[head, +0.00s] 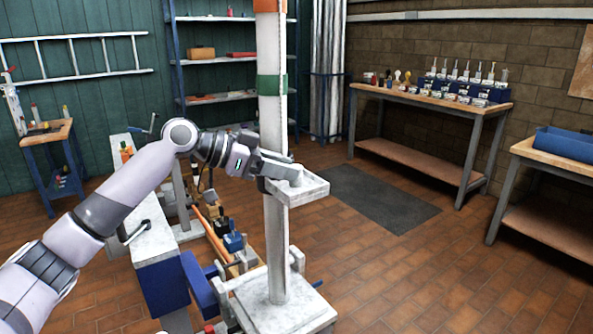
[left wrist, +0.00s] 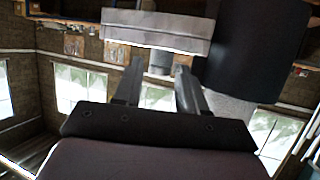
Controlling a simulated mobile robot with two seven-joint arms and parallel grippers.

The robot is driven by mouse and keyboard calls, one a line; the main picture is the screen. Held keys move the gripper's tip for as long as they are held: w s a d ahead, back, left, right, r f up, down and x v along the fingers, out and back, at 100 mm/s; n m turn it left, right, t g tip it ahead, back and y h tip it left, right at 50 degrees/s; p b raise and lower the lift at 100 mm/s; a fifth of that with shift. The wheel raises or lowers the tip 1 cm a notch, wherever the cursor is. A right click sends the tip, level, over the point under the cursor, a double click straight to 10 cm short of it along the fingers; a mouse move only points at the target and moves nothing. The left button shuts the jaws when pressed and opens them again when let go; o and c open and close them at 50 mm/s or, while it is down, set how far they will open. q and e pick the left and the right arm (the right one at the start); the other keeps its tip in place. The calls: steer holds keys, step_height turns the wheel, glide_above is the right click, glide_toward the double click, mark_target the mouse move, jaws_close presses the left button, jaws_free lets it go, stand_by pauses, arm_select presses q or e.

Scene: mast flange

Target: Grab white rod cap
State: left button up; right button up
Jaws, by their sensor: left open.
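My left gripper (head: 281,170) is open at the white tray-like flange (head: 303,193) on the upright mast (head: 273,130). In the left wrist view its two fingers (left wrist: 160,68) point up the picture and stand apart. A short pale grey cylinder (left wrist: 160,61) shows between the fingertips, under the pale flange edge (left wrist: 155,30). It may be the white rod cap, but I cannot tell for sure. In the head view the fingers cover part of the tray's inside, so the cap is not clear there. My right gripper is not in view.
The mast stands on a white base plate (head: 285,309). A bench (head: 155,240) with a vise and tools is left of it. A wooden table (head: 440,100) with small labelled containers stands at the back right.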

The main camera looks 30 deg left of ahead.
arm_select(q)
steer(key=x, duration=0.2)
steer(key=shift+w+d, duration=0.2)
steer(key=shift+w, duration=0.05)
steer(key=shift+w+d+f, duration=0.2)
steer(key=shift+w+f, duration=0.05)
steer(key=c, duration=0.7)
